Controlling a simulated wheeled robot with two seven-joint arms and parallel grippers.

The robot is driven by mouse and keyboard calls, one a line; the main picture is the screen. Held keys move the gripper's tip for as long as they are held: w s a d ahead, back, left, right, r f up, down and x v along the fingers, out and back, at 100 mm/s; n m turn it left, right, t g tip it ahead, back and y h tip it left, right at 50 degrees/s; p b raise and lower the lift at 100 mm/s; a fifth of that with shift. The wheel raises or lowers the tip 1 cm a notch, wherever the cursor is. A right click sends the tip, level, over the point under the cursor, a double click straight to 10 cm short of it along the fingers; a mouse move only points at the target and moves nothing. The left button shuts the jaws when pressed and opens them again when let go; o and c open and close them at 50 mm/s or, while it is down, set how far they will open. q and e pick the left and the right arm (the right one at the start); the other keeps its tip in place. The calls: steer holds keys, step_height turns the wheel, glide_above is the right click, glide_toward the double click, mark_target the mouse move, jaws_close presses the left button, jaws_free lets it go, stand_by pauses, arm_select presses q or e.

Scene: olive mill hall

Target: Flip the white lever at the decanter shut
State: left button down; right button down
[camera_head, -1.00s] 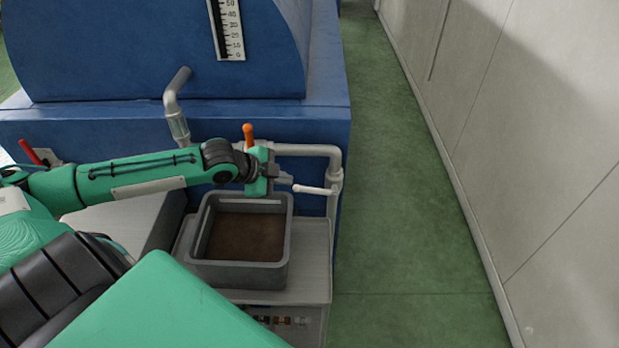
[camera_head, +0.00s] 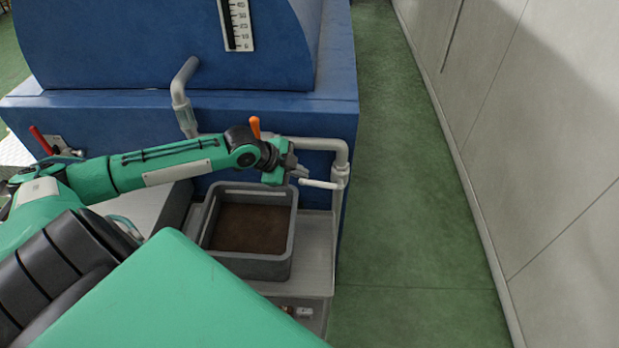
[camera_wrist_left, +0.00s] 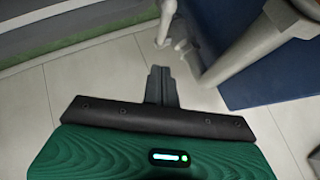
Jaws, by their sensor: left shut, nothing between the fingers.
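The white lever (camera_head: 318,184) sticks out to the left, nearly level, from the pale pipe (camera_head: 341,160) at the corner of the blue decanter (camera_head: 120,105). My left gripper (camera_head: 303,173) is shut and empty. Its fingertips are just left of and slightly above the lever's free end in the head view; I cannot tell whether they touch. In the left wrist view the shut fingers (camera_wrist_left: 161,86) point toward the pipe (camera_wrist_left: 255,45), with a pale rod, likely the lever (camera_wrist_left: 166,22), beyond them. My right gripper is not in view.
A grey crate (camera_head: 291,235) with brown contents stands on a shelf below my left gripper. An orange handle (camera_head: 255,127) rises behind my wrist, and a red lever (camera_head: 40,140) is at the left. The green floor (camera_head: 420,230) to the right is clear, bounded by a wall (camera_head: 540,130).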

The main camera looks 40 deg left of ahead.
mark_target(317, 184)
arm_select(q)
steer(key=w+f+p, duration=0.1)
steer(key=f, duration=0.1)
steer(key=w+f+p, duration=0.1)
steer(key=f, duration=0.1)
steer(key=w+f+p, duration=0.1)
steer(key=w+f, duration=0.1)
steer(key=shift+w+f, duration=0.1)
steer(key=shift+f, duration=0.45)
steer(key=shift+f, duration=0.15)
steer(key=shift+s+a+f+b, duration=0.15)
steer(key=shift+f+b, duration=0.2)
steer(key=shift+b, duration=0.2)
steer(key=shift+s+a+f+b, duration=0.1)
steer(key=shift+f+b, duration=0.25)
steer(key=shift+b, duration=0.15)
